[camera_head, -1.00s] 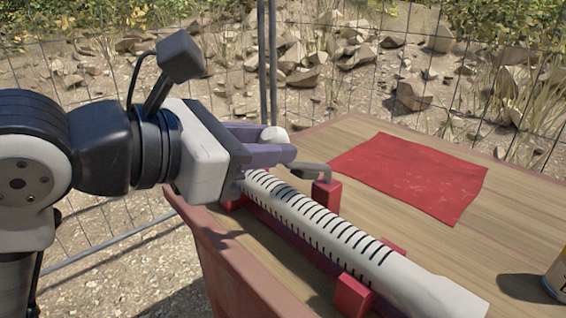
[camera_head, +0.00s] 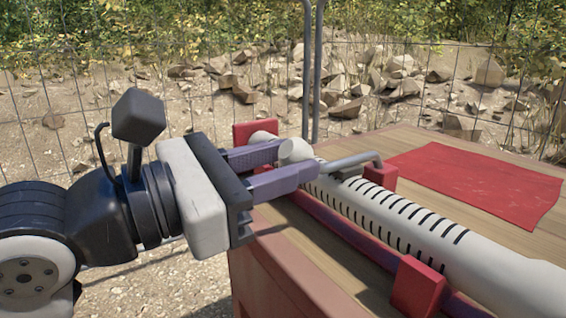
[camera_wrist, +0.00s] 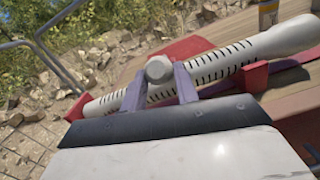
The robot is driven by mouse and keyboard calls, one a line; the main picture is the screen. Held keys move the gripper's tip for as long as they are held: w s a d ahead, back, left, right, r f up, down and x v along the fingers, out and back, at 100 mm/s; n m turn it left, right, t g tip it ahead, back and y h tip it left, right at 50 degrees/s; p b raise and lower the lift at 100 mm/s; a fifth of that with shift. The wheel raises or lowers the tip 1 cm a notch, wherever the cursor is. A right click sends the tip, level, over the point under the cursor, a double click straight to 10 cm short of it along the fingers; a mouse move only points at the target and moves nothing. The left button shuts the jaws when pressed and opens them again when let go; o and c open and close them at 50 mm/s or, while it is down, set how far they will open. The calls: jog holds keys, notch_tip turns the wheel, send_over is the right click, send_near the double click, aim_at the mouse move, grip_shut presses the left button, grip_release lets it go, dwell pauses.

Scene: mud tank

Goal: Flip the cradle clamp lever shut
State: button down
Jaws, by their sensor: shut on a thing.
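The clamp lever is a grey bent rod (camera_head: 345,165) with a pale round knob (camera_head: 296,151). The rod runs from a red block (camera_head: 380,176) low across the white slotted pipe (camera_head: 400,220). My gripper (camera_head: 300,166) is shut on the knob, with its purple fingers on either side. In the wrist view, the knob (camera_wrist: 158,69) sits between the two fingertips (camera_wrist: 161,75), in front of the pipe (camera_wrist: 215,65); the rod is hidden there. The pipe lies in the red cradle (camera_head: 417,287). Whether the lever is fully down I cannot tell.
The cradle stands on a wooden table (camera_head: 430,152) with a red cloth (camera_head: 475,183) behind the pipe. A can (camera_wrist: 268,14) shows at the wrist view's top edge. A wire fence with a metal pole (camera_head: 312,80) stands behind.

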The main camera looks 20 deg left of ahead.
jog(key=shift+d+f, duration=0.15)
jog(key=shift+f, duration=0.2)
jog(key=c, duration=1.3)
grip_release()
jog(key=shift+o, duration=1.1)
jog(key=shift+r, duration=0.1)
jog(key=shift+s, duration=0.1)
